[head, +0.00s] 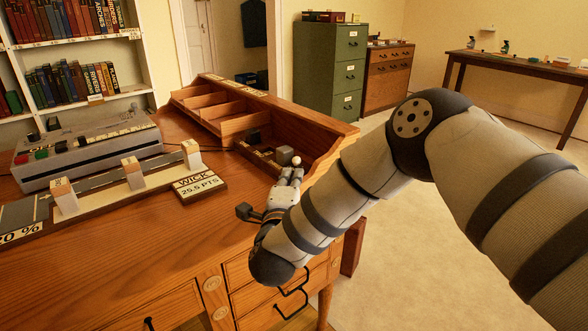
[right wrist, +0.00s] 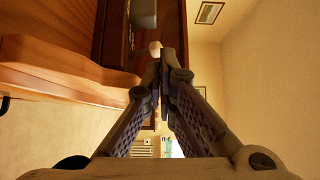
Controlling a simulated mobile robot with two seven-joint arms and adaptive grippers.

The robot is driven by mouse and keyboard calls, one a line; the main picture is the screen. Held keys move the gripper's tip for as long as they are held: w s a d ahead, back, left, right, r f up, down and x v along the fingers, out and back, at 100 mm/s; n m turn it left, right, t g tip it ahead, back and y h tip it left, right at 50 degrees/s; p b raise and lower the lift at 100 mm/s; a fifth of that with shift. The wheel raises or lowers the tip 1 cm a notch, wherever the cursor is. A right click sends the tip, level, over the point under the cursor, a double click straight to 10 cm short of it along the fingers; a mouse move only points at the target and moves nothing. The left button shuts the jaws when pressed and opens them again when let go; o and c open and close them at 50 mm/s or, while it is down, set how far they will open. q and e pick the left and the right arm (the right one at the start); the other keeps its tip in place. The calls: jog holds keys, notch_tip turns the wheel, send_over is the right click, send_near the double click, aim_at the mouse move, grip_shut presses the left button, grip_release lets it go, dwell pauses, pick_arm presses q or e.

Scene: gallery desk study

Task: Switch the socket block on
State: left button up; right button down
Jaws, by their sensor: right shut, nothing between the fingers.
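What seems to be the socket block (head: 263,154) is a low dark strip in the open right compartment of the desk's wooden organiser. A black plug-like piece (head: 253,136) and a grey cube (head: 285,156) stand on or by it. A small pale rounded piece (head: 296,160) shows beside the cube. My right gripper (head: 294,174) is shut and empty, its tips close to the pale piece. In the right wrist view the pale piece (right wrist: 155,47) is just beyond the shut tips (right wrist: 164,58), with a grey block (right wrist: 143,14) above. I cannot tell whether they touch. My left gripper is not in view.
The wooden organiser (head: 222,106) has a raised right side wall near my right arm. On the desk stand a grey console (head: 88,150), a rail with pale blocks (head: 133,173) and a WICK sign (head: 199,186). The desk front (head: 150,270) is clear.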

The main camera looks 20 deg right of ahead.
aim_at(298, 158)
jog(key=x, duration=0.4)
jog(key=shift+w+d, duration=0.2)
jog(key=shift+w, duration=0.05)
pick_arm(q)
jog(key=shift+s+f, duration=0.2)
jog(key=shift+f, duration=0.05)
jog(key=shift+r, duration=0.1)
pick_arm(e)
jog(key=shift+r, duration=0.1)
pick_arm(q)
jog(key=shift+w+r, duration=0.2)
pick_arm(e)
jog(key=shift+d+r+m, duration=0.1)
jog(key=shift+d+m, duration=0.05)
jog(key=shift+m, duration=0.15)
pick_arm(q)
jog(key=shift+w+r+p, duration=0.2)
jog(key=shift+p, duration=0.1)
pick_arm(e)
jog(key=shift+w+d+r+g, duration=0.1)
jog(key=shift+r+g, duration=0.05)
jog(key=shift+g, duration=0.35)
